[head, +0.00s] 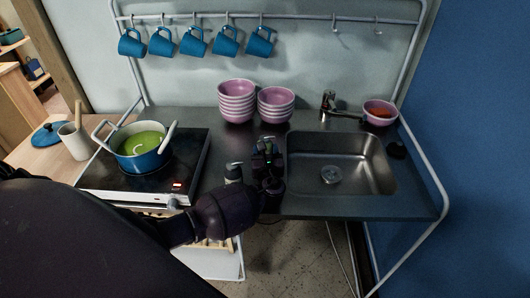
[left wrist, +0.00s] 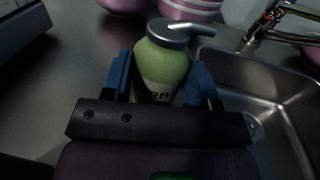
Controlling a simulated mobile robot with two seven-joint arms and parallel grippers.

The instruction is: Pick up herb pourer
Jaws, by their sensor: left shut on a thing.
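The herb pourer (left wrist: 163,65) is a green bottle with a grey top and a side spout, and part of a label shows. In the left wrist view it stands upright between the two blue finger pads of my left gripper (left wrist: 160,85), which is shut on it. In the head view my left gripper (head: 267,158) is over the counter just left of the sink, and hand and arm hide most of the pourer. I cannot tell whether its base touches the counter. My right gripper is not in view.
The sink (head: 330,205) with a tap (head: 329,105) lies to the right. Stacked pink bowls (head: 236,103) stand behind. A blue pot (head: 144,152) of green soup sits on the stove (head: 105,188).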

